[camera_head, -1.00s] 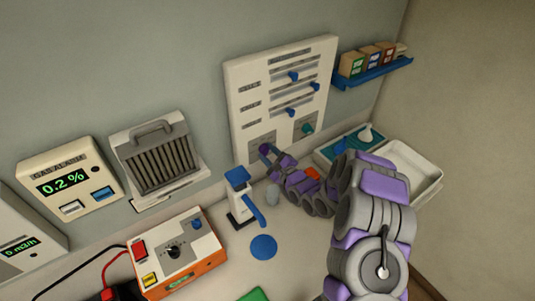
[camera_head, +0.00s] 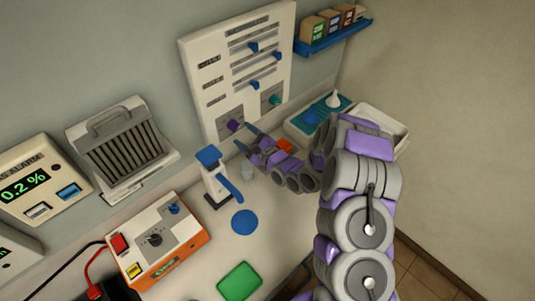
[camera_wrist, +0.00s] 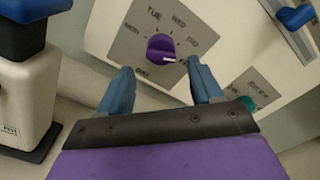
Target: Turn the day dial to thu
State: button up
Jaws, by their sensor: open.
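The day dial is a purple knob (camera_wrist: 163,47) on a grey square plate of the white wall panel. Day labels ring it; TUE and WED read clearly above it. Its white pointer mark faces right and slightly down, toward a label partly covered by my right finger. The dial also shows in the head view (camera_head: 234,126), low on the panel. My gripper (camera_wrist: 162,82) is open and empty, its two blue-grey fingers just below the dial in the wrist view, apart from it. In the head view my gripper (camera_head: 245,143) is close to the dial's lower right.
A teal knob (camera_wrist: 246,103) sits right of the dial on the panel (camera_head: 207,72), with blue sliders above. A white and blue dispenser (camera_head: 213,180) stands left of my gripper. Trays stand to the right.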

jog(key=v, duration=1.3)
jog(key=shift+d, duration=0.25)
jog(key=n+g+b, duration=0.1)
jog(key=n+b, duration=1)
jog(key=n, duration=1.9)
send_near(234, 126)
jog(key=shift+y, duration=0.4)
jog(key=x, duration=0.2)
jog(key=f+x, duration=0.1)
jog(key=x, duration=0.5)
jog(key=shift+w+f, duration=0.3)
jog(key=shift+w, duration=0.1)
